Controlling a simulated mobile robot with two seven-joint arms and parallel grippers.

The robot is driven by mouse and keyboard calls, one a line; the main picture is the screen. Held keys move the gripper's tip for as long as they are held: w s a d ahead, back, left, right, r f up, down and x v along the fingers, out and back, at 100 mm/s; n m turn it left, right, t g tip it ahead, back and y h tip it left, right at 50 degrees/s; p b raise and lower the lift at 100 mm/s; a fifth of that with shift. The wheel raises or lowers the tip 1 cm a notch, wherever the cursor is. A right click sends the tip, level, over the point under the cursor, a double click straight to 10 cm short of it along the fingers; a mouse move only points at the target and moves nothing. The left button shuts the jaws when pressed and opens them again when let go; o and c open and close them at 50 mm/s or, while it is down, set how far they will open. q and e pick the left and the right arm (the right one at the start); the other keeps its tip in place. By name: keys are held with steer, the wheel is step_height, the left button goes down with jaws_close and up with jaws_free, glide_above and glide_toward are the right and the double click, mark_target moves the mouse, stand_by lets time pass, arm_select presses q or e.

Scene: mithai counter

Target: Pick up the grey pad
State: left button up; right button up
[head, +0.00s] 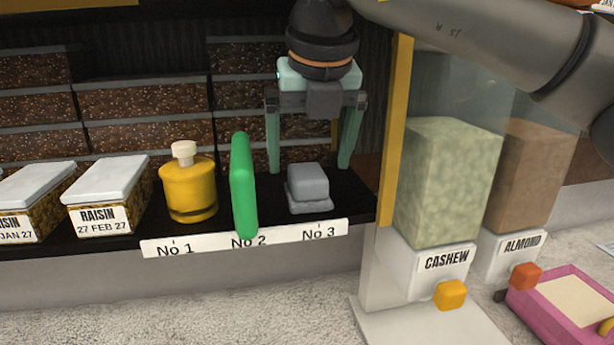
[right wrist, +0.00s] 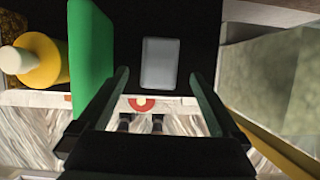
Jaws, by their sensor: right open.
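The grey pad (head: 309,187) is a small block with a raised top. It sits on the black shelf above the label No 3. In the right wrist view the grey pad (right wrist: 160,63) lies ahead of the fingers, between their lines. My right gripper (head: 309,165) is open, pointing down, with one green finger on each side above and around the pad's place. The fingers also show in the right wrist view (right wrist: 160,80), apart and with nothing between them. I cannot tell from the head view how far behind the pad the fingertips are. My left gripper is not in view.
A green upright board (head: 243,187) stands at No 2, close to my gripper's left finger. A yellow bottle (head: 188,190) stands at No 1, beside raisin boxes (head: 105,195). A yellow post (head: 396,130) and the cashew dispenser (head: 447,180) stand to the right.

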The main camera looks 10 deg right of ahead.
mark_target(308, 173)
steer(key=x, duration=0.5)
steer(key=c, duration=1.3)
steer(key=s+b, duration=0.6)
steer(key=s, duration=1.2)
steer(key=shift+a, duration=0.35)
